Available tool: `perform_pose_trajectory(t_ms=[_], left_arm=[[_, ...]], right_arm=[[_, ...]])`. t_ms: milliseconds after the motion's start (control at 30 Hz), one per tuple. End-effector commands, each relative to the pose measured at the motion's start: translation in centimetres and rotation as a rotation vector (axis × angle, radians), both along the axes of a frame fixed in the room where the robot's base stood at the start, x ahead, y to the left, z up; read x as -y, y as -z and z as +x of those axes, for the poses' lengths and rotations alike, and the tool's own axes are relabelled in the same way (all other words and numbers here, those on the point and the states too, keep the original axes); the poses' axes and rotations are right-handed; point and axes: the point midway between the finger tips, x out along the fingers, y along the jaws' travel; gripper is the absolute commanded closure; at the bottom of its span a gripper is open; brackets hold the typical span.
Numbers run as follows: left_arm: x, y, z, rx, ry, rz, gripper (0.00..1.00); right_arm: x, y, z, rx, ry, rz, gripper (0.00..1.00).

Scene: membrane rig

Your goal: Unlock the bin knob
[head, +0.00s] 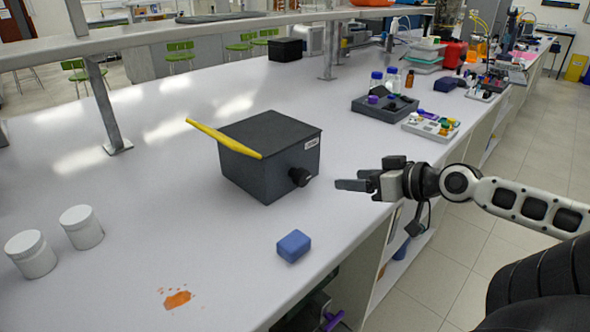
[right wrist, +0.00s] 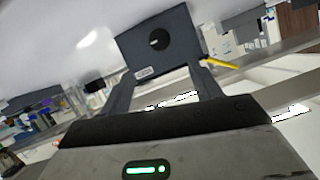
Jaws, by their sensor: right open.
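A dark grey bin (head: 268,150) with a closed-looking lid stands on the white bench. A black round knob (head: 299,177) sits on its front face, right of the middle. In the right wrist view, the knob (right wrist: 158,42) shows on the bin face (right wrist: 178,50), ahead between my open fingers (right wrist: 160,88). A pale mark shows on the knob. My left gripper is not in view.
A blue block (head: 294,246) lies on the bench in front of the bin, near the edge. Two white jars (head: 82,227) stand at the left, near an orange stain (head: 177,299). A dark tray with bottles (head: 385,106) stands behind.

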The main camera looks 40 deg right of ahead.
Motion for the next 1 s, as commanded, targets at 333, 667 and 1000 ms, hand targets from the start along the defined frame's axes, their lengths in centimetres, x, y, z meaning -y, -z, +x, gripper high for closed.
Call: perform_pose_trajectory(t_ms=[333, 667, 1000], left_arm=[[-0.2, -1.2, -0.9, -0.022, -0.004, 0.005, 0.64], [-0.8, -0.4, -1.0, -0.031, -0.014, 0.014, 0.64], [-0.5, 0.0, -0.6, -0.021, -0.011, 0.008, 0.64]], right_arm=[[-0.6, 1.0, 3.8, -0.003, 0.004, -0.001, 0.37], [-0.9, 2.5, 5.9, 0.005, 0.005, 0.004, 0.37], [-1.3, 3.7, 8.5, 0.004, 0.003, 0.004, 0.37]])
